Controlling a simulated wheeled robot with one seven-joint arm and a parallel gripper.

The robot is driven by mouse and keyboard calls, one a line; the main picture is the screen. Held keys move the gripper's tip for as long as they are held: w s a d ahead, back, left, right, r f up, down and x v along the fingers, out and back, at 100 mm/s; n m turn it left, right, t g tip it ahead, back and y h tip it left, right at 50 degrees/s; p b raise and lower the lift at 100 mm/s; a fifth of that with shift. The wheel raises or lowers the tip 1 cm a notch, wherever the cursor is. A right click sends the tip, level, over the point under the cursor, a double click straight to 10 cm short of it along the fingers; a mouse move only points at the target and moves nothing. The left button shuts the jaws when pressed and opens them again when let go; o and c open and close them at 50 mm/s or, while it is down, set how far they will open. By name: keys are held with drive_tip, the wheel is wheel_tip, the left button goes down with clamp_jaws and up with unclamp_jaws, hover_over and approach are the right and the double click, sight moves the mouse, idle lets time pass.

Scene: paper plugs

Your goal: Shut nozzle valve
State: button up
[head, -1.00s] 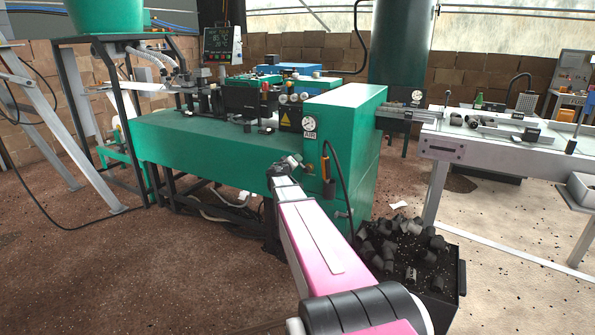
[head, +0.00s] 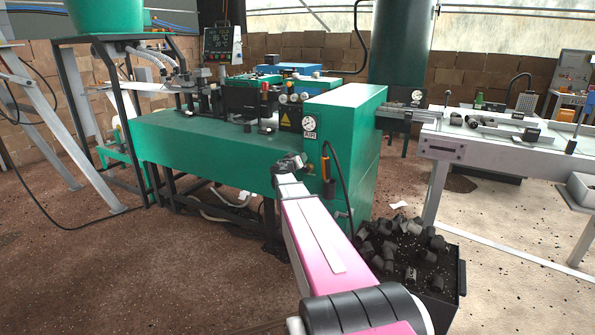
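The green machine (head: 215,143) stands in the middle of the head view. On its right-hand cabinet are a round pressure gauge (head: 309,123) with an AIR label under it and a black-and-orange air nozzle (head: 332,152) on a black hose. A small fitting (head: 326,168) shows beside the nozzle; I cannot tell if it is the nozzle valve or how it is set. My gripper (head: 291,161) is at the end of my pink arm, in front of the cabinet's left edge and left of the nozzle. Its fingers are too small to judge, and I see nothing held.
A black bin (head: 450,283) of dark plugs stands on the floor right of my arm. A grey table (head: 475,150) holds more parts at the right. A black hose (head: 347,190) hangs down the cabinet front. The floor at the left is mostly clear.

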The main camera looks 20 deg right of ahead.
drive_tip(key=m, duration=0.1)
drive_tip(key=s+d+m, duration=0.1)
drive_tip(key=m, duration=0.1)
drive_tip(key=shift+s+r, duration=0.15)
drive_tip(key=shift+r, duration=0.15)
drive_tip(key=shift+s+d+m, duration=0.25)
drive_tip(key=shift+m, duration=0.4)
drive_tip(key=shift+s+d+m, duration=0.25)
drive_tip(key=shift+m, duration=0.4)
drive_tip(key=o, duration=0.7)
drive_tip(key=shift+r, duration=0.1)
drive_tip(key=shift+o, duration=0.2)
drive_tip(key=shift+a, duration=0.1)
drive_tip(key=shift+v, duration=1.9)
